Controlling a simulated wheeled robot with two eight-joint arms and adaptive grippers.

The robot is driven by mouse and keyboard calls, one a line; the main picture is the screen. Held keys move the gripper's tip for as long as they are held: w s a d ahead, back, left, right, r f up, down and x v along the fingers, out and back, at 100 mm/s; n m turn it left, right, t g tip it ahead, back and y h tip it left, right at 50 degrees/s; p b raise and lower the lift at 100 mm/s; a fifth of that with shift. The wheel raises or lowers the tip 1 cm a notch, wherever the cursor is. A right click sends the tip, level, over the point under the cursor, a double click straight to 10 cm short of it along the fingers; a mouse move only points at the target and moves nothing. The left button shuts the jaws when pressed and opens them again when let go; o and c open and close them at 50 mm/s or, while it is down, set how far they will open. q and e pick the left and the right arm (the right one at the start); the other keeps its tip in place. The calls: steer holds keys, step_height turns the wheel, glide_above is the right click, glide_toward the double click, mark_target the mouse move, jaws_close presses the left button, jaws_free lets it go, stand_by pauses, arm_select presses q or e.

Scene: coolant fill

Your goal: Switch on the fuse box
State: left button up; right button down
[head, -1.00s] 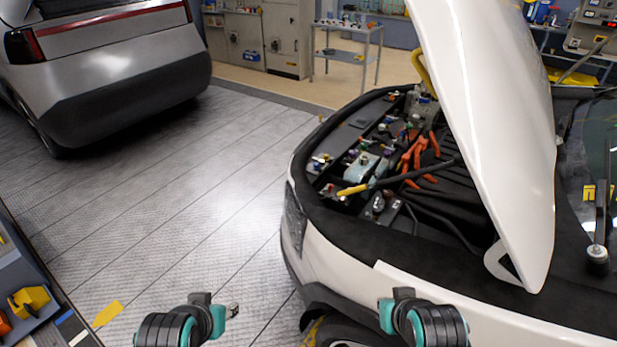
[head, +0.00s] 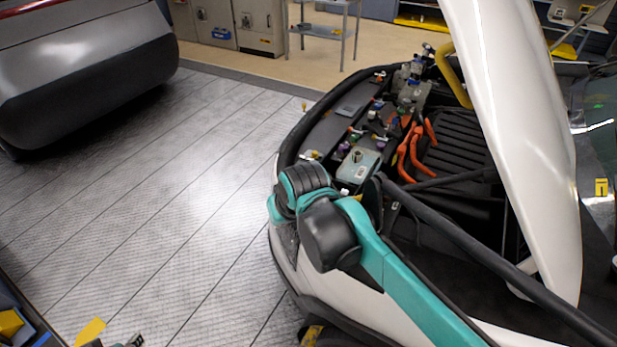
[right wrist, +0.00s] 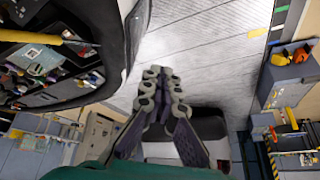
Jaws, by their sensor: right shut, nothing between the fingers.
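I cannot pick out the fuse box for certain. A grey wall cabinet (head: 258,22) with a round fitting stands at the back in the head view. The open engine bay of the white car holds a pale grey box (head: 358,168) among small coloured caps. My right arm reaches across the car's front corner in the head view, its gripper hidden there. In the right wrist view my right gripper (right wrist: 163,76) is shut and empty, in front of open floor, with the engine bay to its left. Only a bit of my left gripper (head: 135,341) shows at the bottom edge.
The raised white hood (head: 520,130) stands right of the bay. Orange cables (head: 408,152) lie in the bay. A grey car (head: 85,75) is parked at upper left, with clear floor (head: 190,200) between. A metal trolley (head: 320,30) stands at the back.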

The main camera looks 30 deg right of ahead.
steer(key=w+d+m+g, duration=0.3)
steer(key=w+d+m, duration=0.1)
steer(key=w+d, duration=1.15)
steer(key=w+d+f+m+g+y, duration=0.1)
steer(key=w+d+f, duration=0.2)
steer(key=d+f, duration=0.3)
steer(key=w+d+f+m+g+y+p, duration=0.1)
steer(key=w+d+f, duration=0.3)
steer(key=d, duration=0.5)
step_height(320, 180, down, 2)
steer(key=shift+d+f+m, duration=0.1)
steer(key=shift+d+m, duration=0.05)
steer(key=shift+m, duration=0.35)
steer(key=shift+f, duration=0.1)
steer(key=f+b, duration=0.1)
steer(key=f, duration=0.2)
steer(key=a+f+b, duration=0.1)
steer(key=f, duration=0.2)
steer(key=f+b, duration=0.1)
steer(key=f, duration=0.2)
steer(key=shift+w+a+f, duration=0.15)
steer(key=shift+w+f, duration=0.05)
steer(key=shift+f, duration=0.15)
